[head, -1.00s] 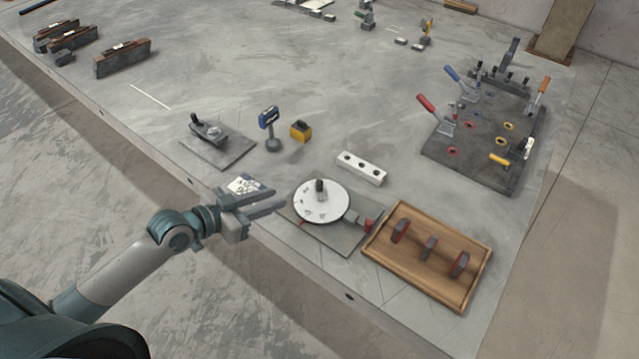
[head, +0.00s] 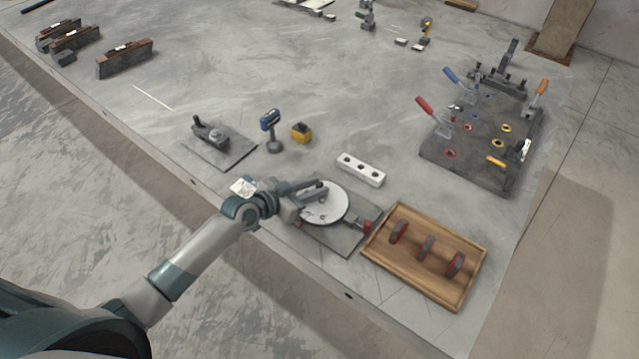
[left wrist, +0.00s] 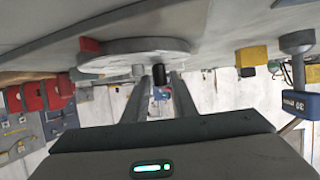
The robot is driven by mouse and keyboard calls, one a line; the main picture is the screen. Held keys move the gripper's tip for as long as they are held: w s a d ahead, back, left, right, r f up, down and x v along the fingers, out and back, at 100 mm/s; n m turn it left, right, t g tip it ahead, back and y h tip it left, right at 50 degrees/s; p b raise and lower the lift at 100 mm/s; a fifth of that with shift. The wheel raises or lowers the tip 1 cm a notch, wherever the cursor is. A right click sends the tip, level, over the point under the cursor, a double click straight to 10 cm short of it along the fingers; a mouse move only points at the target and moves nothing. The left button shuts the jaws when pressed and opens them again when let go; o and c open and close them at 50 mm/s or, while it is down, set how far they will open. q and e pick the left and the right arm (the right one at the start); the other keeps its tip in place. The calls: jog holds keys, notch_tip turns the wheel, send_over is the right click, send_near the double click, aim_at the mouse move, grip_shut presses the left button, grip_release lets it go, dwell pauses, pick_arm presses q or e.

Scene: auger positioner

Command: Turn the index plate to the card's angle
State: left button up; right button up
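The index plate (head: 330,208), a white disc with dark marks, sits on a grey base plate (head: 345,238) near the table's front edge. My left gripper (head: 320,190) is over the disc's left part, its fingers apart. In the left wrist view, which is upside down, the dark upright knob (left wrist: 159,75) of the index plate (left wrist: 115,46) shows between the fingertips (left wrist: 160,82); I cannot tell whether they touch it. The blue card (head: 270,119) stands on a post behind the plate. It shows in the left wrist view (left wrist: 297,104) with small, unclear print. My right gripper is out of view.
A red-tipped part (head: 366,227) sits at the plate's right. A wooden tray (head: 478,268) with red-and-grey pieces lies further right. A white block with holes (head: 361,169) and a yellow block (head: 301,132) lie behind. A clamp board (head: 470,172) stands at the back right.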

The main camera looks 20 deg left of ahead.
pick_arm(q)
jog(key=shift+x, duration=1.1)
grip_shut()
